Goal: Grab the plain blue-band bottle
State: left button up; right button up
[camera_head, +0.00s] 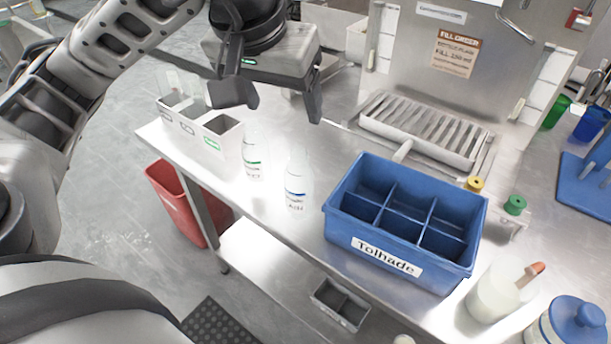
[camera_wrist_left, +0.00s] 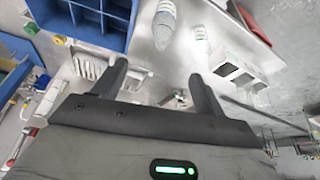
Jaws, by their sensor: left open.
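The bottle with the blue band (camera_head: 296,190) stands upright on the metal table, just left of the blue divided crate. It is white with dark print and also shows near the top of the left wrist view (camera_wrist_left: 164,24). A similar bottle with a green band (camera_head: 253,163) stands to its left and also shows in the left wrist view (camera_wrist_left: 200,36). My left gripper (camera_head: 277,106) is open and empty, above and behind the two bottles, its fingers spread and apart from both. My right gripper is not in view.
The blue crate (camera_head: 377,247), labelled "Tolhade", has several empty compartments. A white open bin (camera_head: 222,141) stands left of the bottles at the table's edge. A slatted metal tray (camera_head: 425,128) lies behind. A white jug (camera_head: 492,297) stands right of the crate.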

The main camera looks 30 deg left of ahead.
aim_at(297, 151)
pick_arm(q)
jog(key=b+x, duration=0.1)
jog(key=x, duration=0.9)
jog(key=shift+a, duration=0.2)
jog(key=shift+x, duration=2.75)
jog(key=shift+s, duration=0.1)
jog(key=c, duration=1.3)
